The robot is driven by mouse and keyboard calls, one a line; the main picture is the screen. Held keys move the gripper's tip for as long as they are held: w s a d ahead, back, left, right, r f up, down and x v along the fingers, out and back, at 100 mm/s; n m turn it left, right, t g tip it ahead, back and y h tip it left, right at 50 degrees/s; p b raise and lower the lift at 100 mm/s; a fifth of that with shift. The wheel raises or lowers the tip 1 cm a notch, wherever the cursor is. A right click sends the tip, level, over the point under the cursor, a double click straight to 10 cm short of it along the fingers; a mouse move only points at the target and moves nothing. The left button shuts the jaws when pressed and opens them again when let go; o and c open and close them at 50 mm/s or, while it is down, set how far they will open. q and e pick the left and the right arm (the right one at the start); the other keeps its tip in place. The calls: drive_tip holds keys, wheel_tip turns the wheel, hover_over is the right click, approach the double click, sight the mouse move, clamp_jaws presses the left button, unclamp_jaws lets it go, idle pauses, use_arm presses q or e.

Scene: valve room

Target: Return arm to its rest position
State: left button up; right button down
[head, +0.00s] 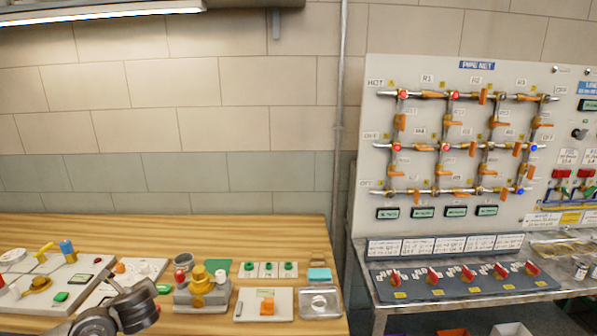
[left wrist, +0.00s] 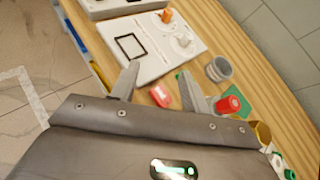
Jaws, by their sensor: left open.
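My left arm comes in at the bottom left of the head view, low over the wooden bench (head: 240,228). Its gripper (head: 128,281) is in front of a white panel. In the left wrist view, the two fingers of the left gripper (left wrist: 157,82) are spread apart with nothing held between them. A small red block (left wrist: 161,95) shows in the gap between the fingers, seemingly on the bench below. My right arm and gripper are not in view.
A grey cup (left wrist: 218,69) and a red-capped item (left wrist: 230,104) are close beside the right finger. A white board with a black square (left wrist: 150,45) lies beyond the fingers. A yellow valve fixture (head: 201,284) stands right of the gripper. The bench's back strip is clear.

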use_arm(q)
drive_tip(key=s+d+f+n+g+h, duration=0.1)
drive_tip(key=s+d+f+n+h, duration=0.25)
drive_tip(key=s+d+f, duration=0.45)
drive_tip(key=s+d+f+n+g+h, duration=0.1)
drive_tip(key=s+d+f+n+h, duration=0.2)
drive_tip(key=s+d+f+n, duration=0.5)
drive_tip(key=s+d+n+g+h, duration=0.3)
drive_tip(key=s+n, duration=0.9)
drive_tip(key=s, duration=1.2)
wheel_tip(320, 180, down, 30)
drive_tip(key=g+b, duration=0.2)
drive_tip(key=b, duration=0.3)
drive_tip(key=s+a+f+b, duration=0.1)
drive_tip(key=s+f+b, duration=0.1)
drive_tip(key=s+f, duration=0.6)
drive_tip(key=s+a+f+g+y+b, duration=0.1)
drive_tip(key=s+f+b, duration=0.2)
drive_tip(key=s+f, duration=0.6)
wheel_tip(320, 180, down, 6)
drive_tip(key=shift+a+r, duration=0.1)
drive_tip(key=shift+a, duration=0.15)
